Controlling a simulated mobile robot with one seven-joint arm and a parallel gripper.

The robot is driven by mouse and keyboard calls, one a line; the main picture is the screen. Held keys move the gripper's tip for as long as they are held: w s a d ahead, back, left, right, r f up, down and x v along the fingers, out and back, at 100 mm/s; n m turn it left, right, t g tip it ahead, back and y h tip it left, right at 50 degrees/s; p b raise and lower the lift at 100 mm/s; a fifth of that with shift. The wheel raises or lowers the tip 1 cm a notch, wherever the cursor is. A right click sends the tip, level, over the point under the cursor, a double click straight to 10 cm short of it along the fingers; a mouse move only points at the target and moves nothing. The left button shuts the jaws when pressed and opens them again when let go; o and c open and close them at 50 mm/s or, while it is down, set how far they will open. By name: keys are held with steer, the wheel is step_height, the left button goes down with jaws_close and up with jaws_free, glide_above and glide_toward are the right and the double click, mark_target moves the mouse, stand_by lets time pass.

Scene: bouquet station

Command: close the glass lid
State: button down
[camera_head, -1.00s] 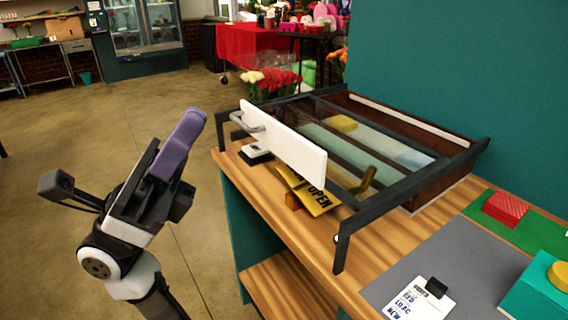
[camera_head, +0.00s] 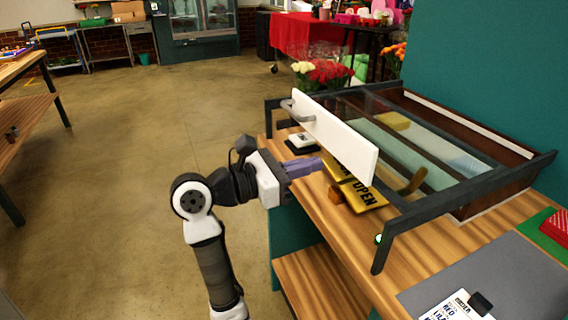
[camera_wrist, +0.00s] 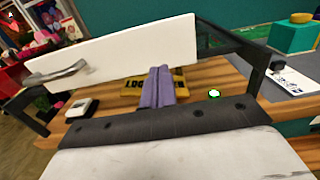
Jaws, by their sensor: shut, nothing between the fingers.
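The glass lid (camera_head: 415,148) is a dark-framed pane over a brown case on the wooden counter. A white front panel (camera_head: 337,136) with a grey bar handle (camera_head: 297,111) stands along its front edge, raised above the counter. The panel also shows in the wrist view (camera_wrist: 120,52), its handle at the left (camera_wrist: 57,73). My gripper (camera_head: 318,163) is shut and empty, its purple fingers pointing right, just in front of and below the panel. In the wrist view the fingers (camera_wrist: 159,80) lie below the panel's lower edge; whether they touch it I cannot tell.
A green light (camera_head: 378,239) shows near the front frame post. A grey mat (camera_head: 490,280) with a label card lies at right.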

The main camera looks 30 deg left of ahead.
mark_target(409, 149)
steer(key=shift+p+x, duration=0.85)
steer(key=shift+x, duration=2.3)
steer(key=x, duration=1.8)
steer(key=shift+w+d+r+b, duration=0.1)
steer(key=shift+w+d+b, duration=0.15)
steer(key=shift+d+b, duration=0.05)
steer(key=shift+w+d+r, duration=0.1)
steer(key=shift+w+d, duration=0.05)
steer(key=shift+w, duration=0.1)
steer(key=shift+d, duration=0.1)
